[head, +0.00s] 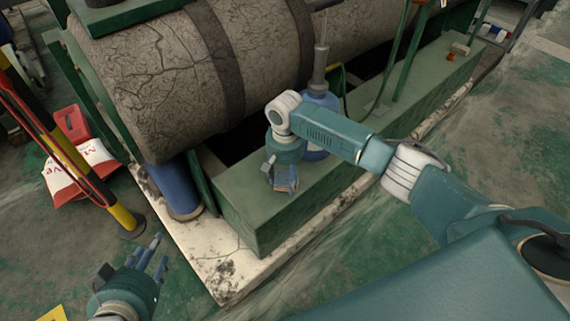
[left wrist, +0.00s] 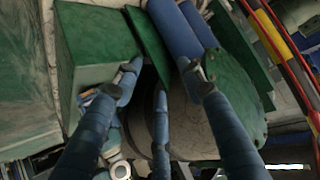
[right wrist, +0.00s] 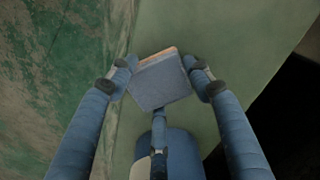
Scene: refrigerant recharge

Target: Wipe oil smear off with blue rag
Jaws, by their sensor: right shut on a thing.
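The blue rag (right wrist: 160,82) appears as a flat, folded grey-blue square in the right wrist view. My right gripper (head: 284,182) is shut on it, pointing down over the top of the green beam (head: 245,192). A thin brown strip shows along the rag's far edge; I cannot tell whether it is the oil smear or part of the rag. No other smear is clear on the beam, and the surface under the rag is hidden. My left gripper (head: 150,262) is open and empty, low at the left, in front of the frame's pale concrete base.
A large cracked grey tank (head: 170,75) lies behind the beam. A blue container (head: 318,112) with a grey pump stands close behind my right gripper.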

